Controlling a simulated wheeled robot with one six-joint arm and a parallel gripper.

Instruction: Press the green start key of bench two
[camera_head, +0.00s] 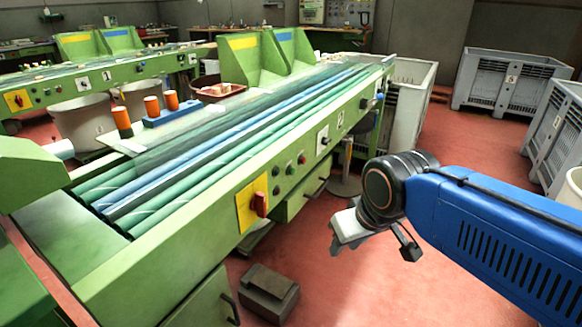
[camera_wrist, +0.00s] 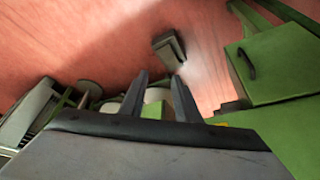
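Bench two (camera_head: 152,250) is the long green bench in front, with a "2" plate on its side in the head view. Its side panel carries a small round key that looks green (camera_head: 290,168), next to a red button (camera_head: 302,158) and dark knobs. My gripper (camera_head: 345,234) hangs in the air to the right of the panel and lower, clear of the bench. In the wrist view its two fingers (camera_wrist: 160,88) stand apart with nothing between them. The wrist view looks down at the floor and green bench parts; the green key cannot be made out there.
A yellow plate with a red rotary switch (camera_head: 260,204) is left of the keys. A grey foot box (camera_head: 268,293) stands on the red floor below. Bench one (camera_head: 98,79) is behind; grey crates (camera_head: 512,80) stand at right. Floor between bench and arm is free.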

